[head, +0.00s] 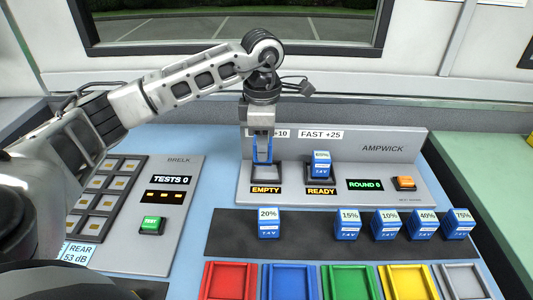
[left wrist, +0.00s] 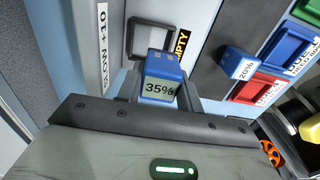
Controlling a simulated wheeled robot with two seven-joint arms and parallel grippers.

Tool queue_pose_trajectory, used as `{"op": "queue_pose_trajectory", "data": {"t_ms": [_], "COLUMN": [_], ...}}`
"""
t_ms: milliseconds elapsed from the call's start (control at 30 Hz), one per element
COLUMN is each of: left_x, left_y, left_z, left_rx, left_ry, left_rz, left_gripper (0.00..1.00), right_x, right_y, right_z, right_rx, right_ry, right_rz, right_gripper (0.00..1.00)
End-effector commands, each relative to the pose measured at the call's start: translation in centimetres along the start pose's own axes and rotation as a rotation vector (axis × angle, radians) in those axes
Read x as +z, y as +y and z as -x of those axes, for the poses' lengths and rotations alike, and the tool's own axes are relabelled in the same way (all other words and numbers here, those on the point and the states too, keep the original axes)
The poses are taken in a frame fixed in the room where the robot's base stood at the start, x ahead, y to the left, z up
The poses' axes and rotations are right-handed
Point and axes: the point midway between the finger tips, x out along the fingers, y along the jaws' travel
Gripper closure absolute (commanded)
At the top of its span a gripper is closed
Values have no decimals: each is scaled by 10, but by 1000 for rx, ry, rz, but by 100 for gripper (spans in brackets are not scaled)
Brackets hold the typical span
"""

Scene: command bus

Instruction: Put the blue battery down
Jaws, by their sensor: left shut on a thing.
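My left gripper (head: 263,148) is shut on a blue battery marked 35%, clear in the left wrist view (left wrist: 162,78). In the head view it hangs pointing down over the left charger bay (head: 267,173), marked EMPTY. The bay's dark-framed opening also shows in the left wrist view (left wrist: 153,38), just beyond the battery. I cannot tell whether the battery touches the bay. Another blue battery (head: 321,163) stands in the right bay, marked READY. My right gripper is not in view.
Several blue batteries, such as the 20% one (head: 269,223), stand on a dark strip in front of the AMPWICK charger (head: 400,170). Red (head: 230,280), blue, green, yellow and grey trays line the front. A BRELK test panel (head: 180,200) stands left.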

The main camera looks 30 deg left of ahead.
Motion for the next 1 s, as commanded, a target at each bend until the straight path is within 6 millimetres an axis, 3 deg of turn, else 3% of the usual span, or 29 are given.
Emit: {"op": "queue_pose_trajectory", "data": {"t_ms": [300,533,900,933,1000], "left_x": [7,6,6,6,6], "left_y": [18,18,18,18,18], "left_z": [-23,-52,-58,-57,-57], "left_rx": [-1,0,2,2,1], "left_ry": [0,0,-1,0,0], "left_rz": [-1,0,0,0,0], "left_gripper": [91,91,91,56,42], "right_x": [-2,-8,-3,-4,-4], "right_y": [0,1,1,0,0], "right_z": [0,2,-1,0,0], "right_rx": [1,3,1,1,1], "right_ry": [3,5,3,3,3], "right_rz": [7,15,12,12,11], "right_gripper": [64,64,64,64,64]}}
